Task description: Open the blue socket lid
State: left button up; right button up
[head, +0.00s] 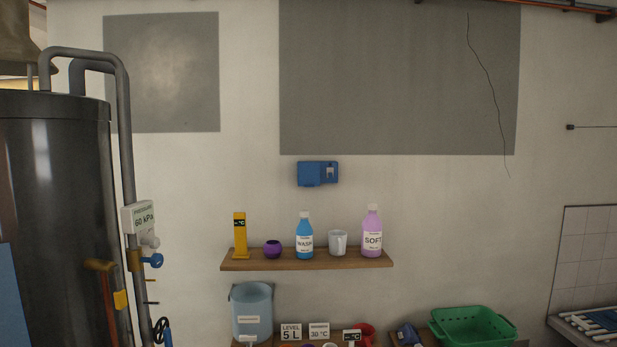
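The blue socket (318,173) is a small box fixed on the wall, above the wooden shelf. Its left part shows a plain blue face, which looks like a shut lid (308,173). A small light-coloured part shows on its right side, too small to make out. Neither of my grippers is in the head view.
The wooden shelf (306,260) below holds a yellow display stand (240,238), purple pot (272,249), blue WASH bottle (305,238), white mug (338,242) and pink SOFT bottle (372,234). A dark tank (60,210) with pipes stands left. Lower are a bucket (252,306) and green basket (472,327).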

aim_at(308, 172)
jog(key=i+l+u, duration=0.1)
jog(key=i, duration=0.4)
jog(key=i+l+u, duration=0.15)
jog(key=i+l, duration=0.2)
jog(key=i, duration=0.15)
